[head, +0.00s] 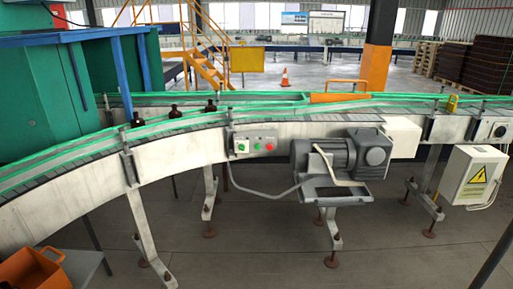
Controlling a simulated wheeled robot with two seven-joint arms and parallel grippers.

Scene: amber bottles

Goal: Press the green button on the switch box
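The switch box (254,143) is a small grey box on the front side of the conveyor, near the middle of the head view. A white part with a green mark (242,146) is at its left end. A small green button (257,146) is in its middle part, with a red button (269,146) to its right. The buttons are small, and I cannot tell whether any is pressed in. Neither of my grippers is in the head view, and nothing covers the front of the box.
A grey motor (340,156) sticks out to the right of the box. A cable (265,194) hangs below. The conveyor (180,150) carries several amber bottles (175,112). An orange crate (34,270) is at the lower left. The floor before the box is clear.

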